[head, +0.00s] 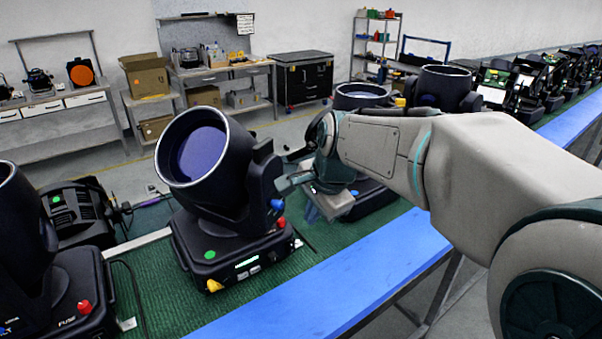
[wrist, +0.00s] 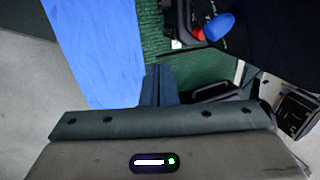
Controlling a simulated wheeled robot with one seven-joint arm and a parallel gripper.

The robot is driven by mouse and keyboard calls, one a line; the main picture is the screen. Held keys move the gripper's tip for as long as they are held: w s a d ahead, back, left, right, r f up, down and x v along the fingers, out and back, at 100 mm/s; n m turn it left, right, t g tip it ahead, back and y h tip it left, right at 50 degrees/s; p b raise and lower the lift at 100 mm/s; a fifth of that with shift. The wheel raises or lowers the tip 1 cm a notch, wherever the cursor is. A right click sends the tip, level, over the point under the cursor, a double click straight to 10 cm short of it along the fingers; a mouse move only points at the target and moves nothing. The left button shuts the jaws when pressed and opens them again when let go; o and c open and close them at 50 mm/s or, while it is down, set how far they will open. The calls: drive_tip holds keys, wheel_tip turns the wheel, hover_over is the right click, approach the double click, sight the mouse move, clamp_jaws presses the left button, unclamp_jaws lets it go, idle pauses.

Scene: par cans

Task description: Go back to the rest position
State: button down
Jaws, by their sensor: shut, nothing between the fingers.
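My gripper (head: 290,170) is at the end of my arm, which reaches in from the right in the head view. It is just right of a black par can (head: 212,180) with a wide round lens, tilted up on a base with green, yellow, red and blue parts. In the wrist view the gripper fingers (wrist: 160,84) are together and hold nothing. They are over the green mat close to the can's blue knob (wrist: 218,27) and red knob (wrist: 198,34). I cannot tell whether the gripper touches the can.
The green mat (head: 140,290) has a blue strip (head: 335,290) along its front edge. Another par can (head: 20,260) stands at left, and more stand behind my arm and along the line at right. Benches with boxes (head: 145,75) and a black cabinet (head: 303,78) are behind.

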drive_tip(key=s+d+f+n, duration=0.2)
drive_tip(key=s+d+n, duration=0.1)
drive_tip(key=s+n, duration=0.1)
drive_tip(key=s+d+f+n+h, duration=0.1)
drive_tip(key=s+d+f+n, duration=0.1)
drive_tip(key=s, duration=0.5)
drive_tip(key=s+d+f+n+h, duration=0.1)
drive_tip(key=s+d+f+n, duration=0.1)
drive_tip(key=s+d+n, duration=0.2)
drive_tip(key=shift+s+n, duration=0.9)
drive_tip(key=shift+s, duration=0.35)
